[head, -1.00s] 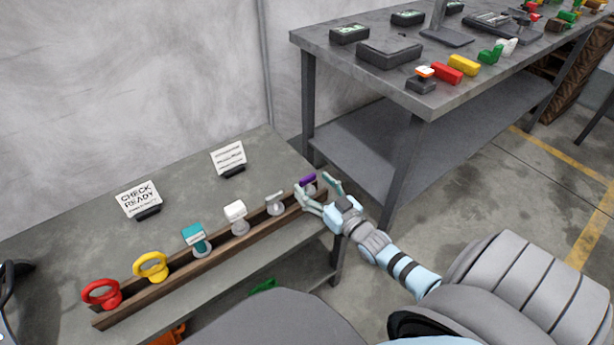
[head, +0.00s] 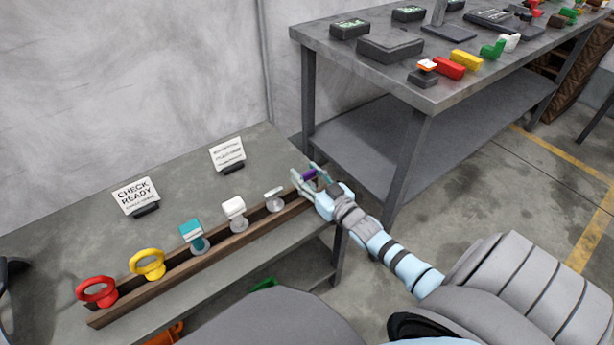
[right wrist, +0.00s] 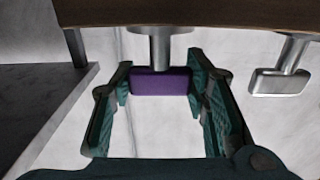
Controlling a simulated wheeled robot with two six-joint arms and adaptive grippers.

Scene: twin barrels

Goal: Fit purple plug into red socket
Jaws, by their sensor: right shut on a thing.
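The purple plug (head: 309,174) stands at the right end of the long wooden rack (head: 168,270) on the near table. In the right wrist view its purple block-shaped grip (right wrist: 160,82) sits on a metal stem against the wooden rack. My right gripper (head: 304,172) is shut on this block, one finger at each side. The lower part of the plug is hidden by the rack and the gripper. A red ring-shaped piece (head: 96,291) stands at the rack's left end. I cannot make out a red socket for certain. My left gripper is not in view.
Yellow (head: 148,263), teal (head: 192,233), white (head: 234,207) and grey (head: 274,194) pieces stand along the rack. Two small signs (head: 135,195) stand behind it. A higher grey table (head: 403,82) at the back right holds several coloured blocks and dark boxes.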

